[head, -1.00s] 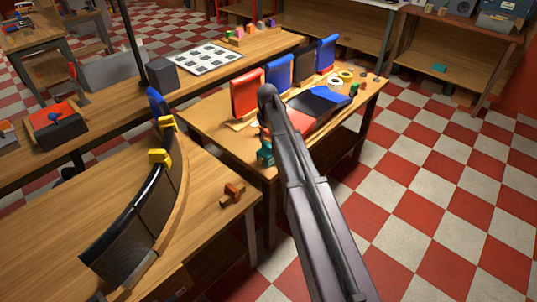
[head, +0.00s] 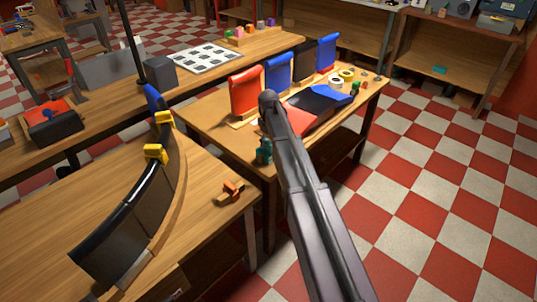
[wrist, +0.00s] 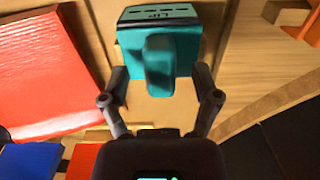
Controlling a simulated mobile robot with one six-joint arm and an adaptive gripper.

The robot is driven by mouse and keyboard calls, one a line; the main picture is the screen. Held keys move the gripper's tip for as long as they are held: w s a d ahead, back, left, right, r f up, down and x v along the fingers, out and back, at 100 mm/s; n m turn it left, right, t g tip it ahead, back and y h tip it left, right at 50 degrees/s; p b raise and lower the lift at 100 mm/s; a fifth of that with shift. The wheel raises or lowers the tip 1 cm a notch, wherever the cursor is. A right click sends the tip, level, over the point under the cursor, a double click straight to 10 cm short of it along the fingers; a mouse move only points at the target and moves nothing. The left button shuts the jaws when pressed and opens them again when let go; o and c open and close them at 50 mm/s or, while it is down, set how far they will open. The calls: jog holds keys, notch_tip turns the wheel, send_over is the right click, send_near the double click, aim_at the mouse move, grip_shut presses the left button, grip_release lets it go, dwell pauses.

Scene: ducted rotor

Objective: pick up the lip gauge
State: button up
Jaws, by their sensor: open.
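The lip gauge is a teal block with a raised grip and "LIP" lettering on its face (wrist: 185,48). In the wrist view it is at the top centre, on a wooden surface. In the head view it shows as a small teal shape (head: 264,151) at the near-left end of the far bench, beside my arm. My gripper (wrist: 160,74) is open, with one finger on each side of the gauge's grip. I cannot tell whether either finger touches it. In the head view my arm hides most of the gripper.
A curved row of dark panels (head: 125,235) with yellow clamps is on the near bench, with an orange-brown block (head: 230,190).

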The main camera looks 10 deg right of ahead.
jog(key=shift+f, duration=0.35)
dwell(0.4)
grip_shut()
